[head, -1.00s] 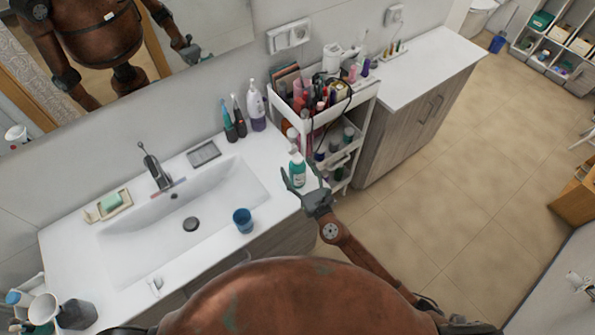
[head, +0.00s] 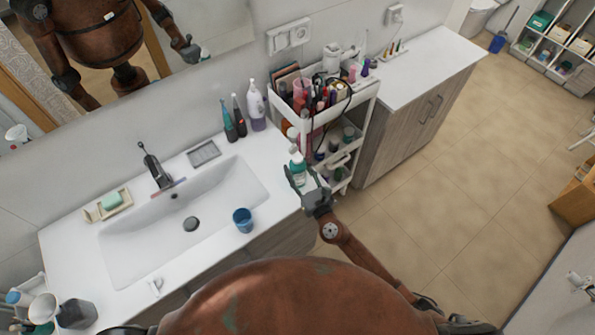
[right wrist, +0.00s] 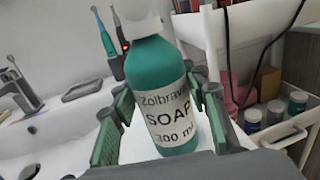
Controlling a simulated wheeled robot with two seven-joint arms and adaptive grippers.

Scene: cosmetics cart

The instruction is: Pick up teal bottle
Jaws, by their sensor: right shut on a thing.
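The teal bottle (head: 298,168) is at the right end of the white sink counter in the head view. It fills the middle of the right wrist view (right wrist: 160,88), upright, with a white cap and a white label reading "SOAP". My right gripper (head: 304,181) is shut on it, with one finger on each side of its body. The fingers hide part of the bottle in the head view. Whether its base touches the counter is hard to tell. My left gripper is not in view.
The white cart (head: 345,107) with cosmetics stands just right of the bottle. Toothbrushes and a purple bottle (head: 256,106) stand behind it by the wall. The counter between cup and bottle is clear.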

